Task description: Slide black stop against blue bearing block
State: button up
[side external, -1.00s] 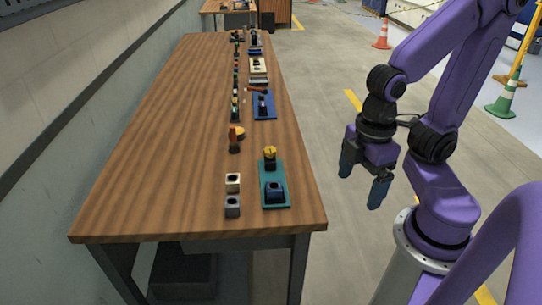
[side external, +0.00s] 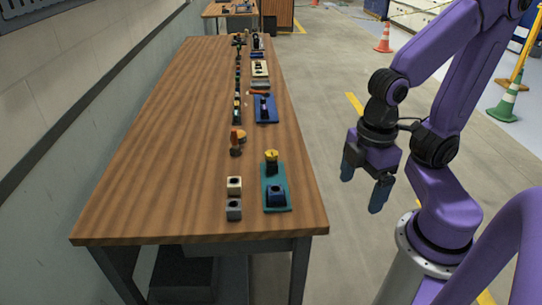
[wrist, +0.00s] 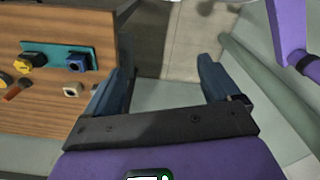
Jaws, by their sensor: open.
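A teal plate (side external: 272,177) lies near the right front edge of the wooden table. The blue bearing block (side external: 276,197), with a dark opening, sits at its near end. The black stop (side external: 271,167), with a yellow top, sits toward its far end, with a gap of bare plate between them. The wrist view also shows the teal plate (wrist: 62,49), the blue block (wrist: 77,63) and the black stop with yellow (wrist: 32,60) at upper left. My gripper (side external: 362,187) is open and empty, in the air over the floor to the right of the table.
A cream block (side external: 234,185) and a grey block (side external: 234,209) stand left of the plate. An orange-brown upright piece (side external: 235,142) stands farther back. A blue plate (side external: 266,109) and several small parts line the table's far right side. The table's left half is clear.

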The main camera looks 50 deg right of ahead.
jog(key=w+a+m, duration=0.1)
jog(key=w+a, duration=0.1)
jog(key=w, duration=0.9)
jog(key=m, duration=0.3)
send_over(272, 161)
notch_tip(272, 161, down, 6)
jog(key=f, duration=1.6)
jog(key=shift+w+d+f, duration=0.3)
jog(key=shift+w+d, duration=0.05)
